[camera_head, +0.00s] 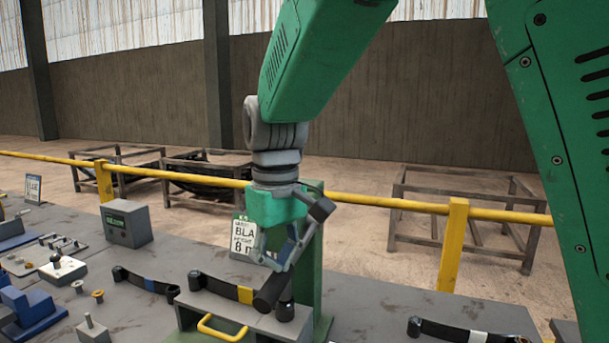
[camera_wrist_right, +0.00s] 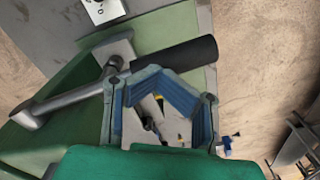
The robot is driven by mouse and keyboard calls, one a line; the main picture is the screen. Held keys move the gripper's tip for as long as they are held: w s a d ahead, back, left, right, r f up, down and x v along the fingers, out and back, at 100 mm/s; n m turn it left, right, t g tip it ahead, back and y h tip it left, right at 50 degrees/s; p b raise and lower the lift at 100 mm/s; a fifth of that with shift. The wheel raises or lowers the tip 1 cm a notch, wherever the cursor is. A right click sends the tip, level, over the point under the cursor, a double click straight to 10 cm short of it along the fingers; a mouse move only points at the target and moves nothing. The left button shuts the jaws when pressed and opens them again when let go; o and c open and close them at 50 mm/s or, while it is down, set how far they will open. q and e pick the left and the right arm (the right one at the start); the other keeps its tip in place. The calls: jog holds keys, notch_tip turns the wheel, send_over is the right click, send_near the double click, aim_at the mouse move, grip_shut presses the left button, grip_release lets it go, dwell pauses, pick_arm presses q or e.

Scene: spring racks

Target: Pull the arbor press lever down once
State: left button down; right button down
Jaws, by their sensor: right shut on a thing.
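The arbor press has a green column (camera_head: 308,265) that stands on the bench right of the middle in the head view. Its lever has a black grip (camera_head: 270,292), low and slanting at the front of the column. In the wrist view the black grip (camera_wrist_right: 182,60) lies across the blue-padded fingertips, and its grey rod (camera_wrist_right: 72,97) runs left to the pivot. My right gripper (camera_head: 279,255) is at the lever, its fingers closed against it; a gap shows between the pads nearer the palm. The exact contact is partly hidden. My left gripper is out of view.
Dark strips with blue (camera_head: 150,284), yellow (camera_head: 246,294) and white bands lie on the bench. A grey control box (camera_head: 126,224) and a white sign (camera_head: 243,237) stand behind. A yellow rail (camera_head: 385,202) runs along the back, with metal racks (camera_head: 465,215) beyond.

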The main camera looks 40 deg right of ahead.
aim_at(279, 283)
jog(key=shift+s+f, duration=0.15)
jog(key=shift+f, duration=0.3)
jog(key=shift+f, duration=0.7)
jog(key=shift+s+a+f, duration=0.1)
jog(key=shift+a+f, duration=0.05)
jog(key=shift+f, duration=0.45)
jog(key=shift+r, duration=0.1)
